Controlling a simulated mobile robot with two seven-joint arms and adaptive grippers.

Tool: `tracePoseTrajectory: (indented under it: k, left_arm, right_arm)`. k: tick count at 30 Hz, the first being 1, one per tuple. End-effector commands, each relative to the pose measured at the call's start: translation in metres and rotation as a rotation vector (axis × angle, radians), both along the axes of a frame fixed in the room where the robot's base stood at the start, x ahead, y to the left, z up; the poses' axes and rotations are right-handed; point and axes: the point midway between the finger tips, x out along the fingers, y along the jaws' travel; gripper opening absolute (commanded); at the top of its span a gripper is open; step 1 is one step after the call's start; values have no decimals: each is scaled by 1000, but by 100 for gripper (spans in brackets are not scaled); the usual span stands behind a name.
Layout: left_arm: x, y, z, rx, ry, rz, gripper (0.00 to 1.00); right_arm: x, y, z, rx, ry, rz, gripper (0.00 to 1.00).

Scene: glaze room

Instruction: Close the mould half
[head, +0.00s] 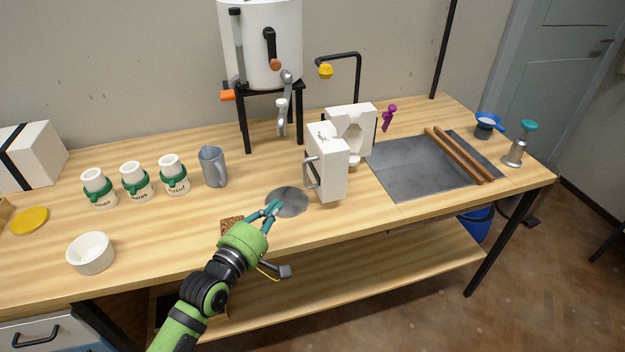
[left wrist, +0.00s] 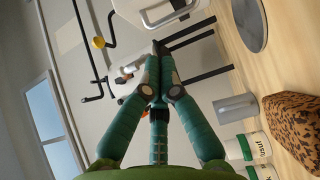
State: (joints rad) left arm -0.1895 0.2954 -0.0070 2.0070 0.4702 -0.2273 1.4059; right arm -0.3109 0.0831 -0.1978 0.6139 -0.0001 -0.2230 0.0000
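The white plaster mould stands on the bench in the head view. Its back half (head: 352,132) shows a hollow facing front. Its other half (head: 327,168) is swung out toward the front left, apart from the back half at its left side, with a metal handle (head: 309,172) on its left face. In the left wrist view a white part with a metal handle (left wrist: 160,12) shows at the top edge. My left gripper (head: 272,207) is left of and below the swung-out half, over the bench front, with its fingertips together and nothing visible between them. My right gripper is not in view.
A grey round disc (head: 288,201) lies between gripper and mould. A brown speckled block (head: 231,224) is beside the gripper. A grey jug (head: 213,167) and several labelled cups stand left. A white tank (head: 270,45) on a black stand is behind. A grey slab (head: 412,168) lies right.

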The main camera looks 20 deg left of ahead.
Motion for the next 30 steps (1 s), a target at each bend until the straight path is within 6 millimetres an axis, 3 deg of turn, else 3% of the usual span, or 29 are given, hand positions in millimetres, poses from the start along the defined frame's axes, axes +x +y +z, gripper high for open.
tracePoseTrajectory:
  k: [14, 21, 30]
  left_arm:
    - [93, -16, 2, 4, -1, 0, 0]
    - [109, -43, 1, 2, 3, 0, 0]
    - [112, -49, 0, 4, 1, 0, 0]
  right_arm:
    - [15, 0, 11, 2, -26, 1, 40]
    - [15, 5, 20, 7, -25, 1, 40]
    - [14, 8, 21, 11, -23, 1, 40]
